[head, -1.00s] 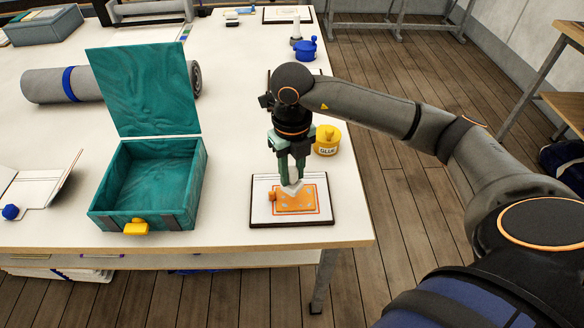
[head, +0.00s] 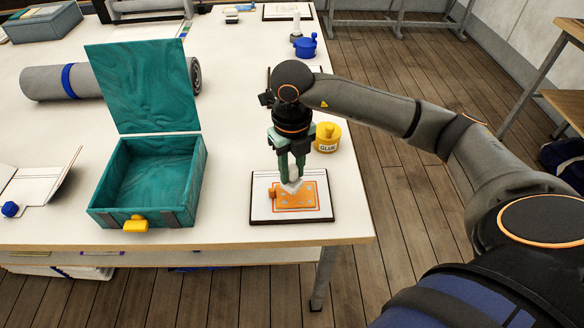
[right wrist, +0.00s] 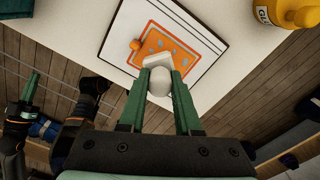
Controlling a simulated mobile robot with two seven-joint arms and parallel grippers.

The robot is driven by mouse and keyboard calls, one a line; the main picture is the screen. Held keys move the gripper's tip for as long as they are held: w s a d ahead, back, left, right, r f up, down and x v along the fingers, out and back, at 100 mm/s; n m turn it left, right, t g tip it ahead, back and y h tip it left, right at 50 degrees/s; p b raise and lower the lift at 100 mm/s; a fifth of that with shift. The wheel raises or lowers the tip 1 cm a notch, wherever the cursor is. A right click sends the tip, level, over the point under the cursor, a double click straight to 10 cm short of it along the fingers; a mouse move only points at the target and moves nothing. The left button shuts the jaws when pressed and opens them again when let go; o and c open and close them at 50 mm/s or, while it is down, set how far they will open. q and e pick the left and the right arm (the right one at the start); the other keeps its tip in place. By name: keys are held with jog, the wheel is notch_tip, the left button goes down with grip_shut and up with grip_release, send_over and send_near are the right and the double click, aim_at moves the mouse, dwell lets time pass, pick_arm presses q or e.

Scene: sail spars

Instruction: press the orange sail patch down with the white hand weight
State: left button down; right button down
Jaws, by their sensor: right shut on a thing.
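The orange sail patch (head: 300,201) lies on a white board with a dark rim (head: 326,222) at the table's front right. It has pale grey spots, an orange knob at its left end and an orange outline around it. It also shows in the right wrist view (right wrist: 165,49). My right gripper (head: 291,178) points down over the patch, shut on the white hand weight (right wrist: 160,80). The weight's lower end is at the patch's far part in the head view; I cannot tell whether it touches. A green-fingered gripper, my left (right wrist: 30,88), shows at the right wrist view's left edge, its opening unclear.
A yellow glue pot (head: 327,138) stands just behind the board. An open teal box (head: 150,185) with a yellow latch stands to the left. The table's front edge is close to the board.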

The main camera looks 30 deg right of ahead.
jog(key=shift+f+b, duration=0.75)
jog(key=shift+f, duration=0.15)
dwell(0.7)
jog(key=shift+f+b, duration=0.45)
jog(key=shift+b, duration=0.55)
dwell(5.4)
